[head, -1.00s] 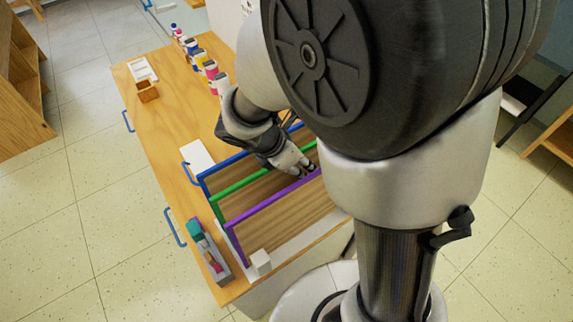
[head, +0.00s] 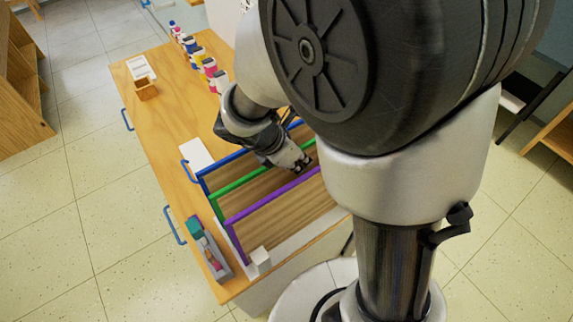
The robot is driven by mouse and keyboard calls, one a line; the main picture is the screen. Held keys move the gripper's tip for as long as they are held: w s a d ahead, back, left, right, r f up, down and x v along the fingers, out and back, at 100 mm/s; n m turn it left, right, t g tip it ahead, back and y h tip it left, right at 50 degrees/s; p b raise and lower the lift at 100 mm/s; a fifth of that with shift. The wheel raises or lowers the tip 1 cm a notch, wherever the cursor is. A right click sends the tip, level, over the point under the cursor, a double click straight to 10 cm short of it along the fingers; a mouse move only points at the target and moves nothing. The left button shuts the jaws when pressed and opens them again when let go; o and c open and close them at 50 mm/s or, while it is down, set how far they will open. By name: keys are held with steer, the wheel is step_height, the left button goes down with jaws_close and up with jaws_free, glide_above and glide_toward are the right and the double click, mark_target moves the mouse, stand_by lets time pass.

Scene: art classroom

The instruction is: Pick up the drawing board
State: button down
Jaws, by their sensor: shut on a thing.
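Wooden drawing boards (head: 252,207) show as brown panels between the blue bar (head: 228,158), the green bar (head: 240,187) and the purple bar (head: 270,196) of a rack on the wooden table. My gripper (head: 302,165) reaches in from the upper left, at the right end of the rack. Its fingertips are between the green and purple bars, shut on a drawing board there. The contact is small and partly hidden by the fingers. My large dark arm joint covers the right end of the rack.
The wooden table (head: 165,110) carries several paint bottles (head: 200,65), a small wooden box (head: 146,88), a white card (head: 197,154), a grey tray (head: 210,250) and a white block (head: 260,260).

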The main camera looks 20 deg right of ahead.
steer(key=shift+r, duration=0.15)
stand_by(0.5)
step_height(320, 180, up, 20)
steer(key=p, duration=0.7)
steer(key=shift+r, duration=0.15)
steer(key=shift+p, duration=0.3)
